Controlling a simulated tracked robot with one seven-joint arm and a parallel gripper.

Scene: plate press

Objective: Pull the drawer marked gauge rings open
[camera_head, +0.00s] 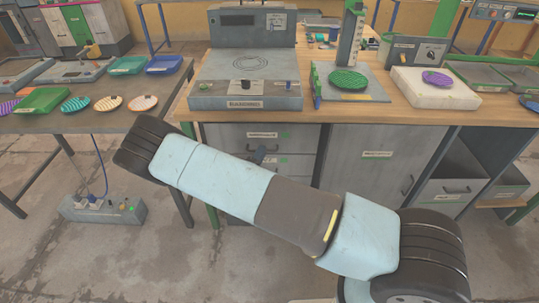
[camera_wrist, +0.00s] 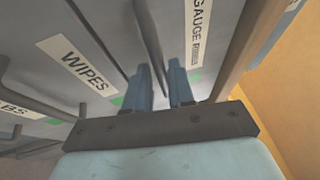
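The drawer marked gauge rings (camera_head: 232,135) is the top drawer under the bench and looks closed. Its label (camera_wrist: 197,30) reads "GAUGE" in the wrist view; the second word is small. Its dark bar handle (camera_wrist: 147,35) runs down between the two blue-grey fingers of my gripper (camera_wrist: 159,80). In the head view, my gripper is largely hidden behind my arm, near the drawer front.
A drawer marked WIPES (camera_wrist: 75,65) lies below, with another marked drawer (camera_wrist: 15,108) under it. The bench top (camera_head: 330,113) overhangs the drawers and its edge runs close beside my gripper. A grey cabinet door (camera_head: 372,170) is to the right. Floor in front is open.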

